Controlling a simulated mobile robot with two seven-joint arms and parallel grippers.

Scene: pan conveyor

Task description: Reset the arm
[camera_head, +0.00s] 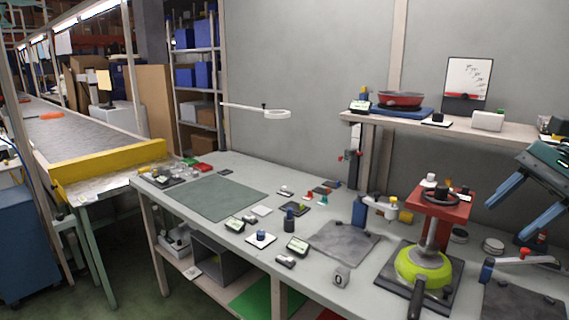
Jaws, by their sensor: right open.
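My right gripper (518,217) comes in at the right edge. Its two blue fingers are spread wide apart and point down to the left, with nothing between them. It is in the air over the right end of the grey workbench (270,230), to the right of a red press-like fixture (440,205). A lime-green pan (423,268) with a dark handle sits on a dark plate under that fixture, apart from the gripper. My left gripper is not in view. The rest of the right arm is mostly cut off by the frame.
A small lever fixture (520,256) stands below my right gripper. A shelf (460,129) above the bench holds a red pan (400,99) and a whiteboard (467,80). The green mat (213,197) is clear. A yellow-ended conveyor (108,165) runs at the left.

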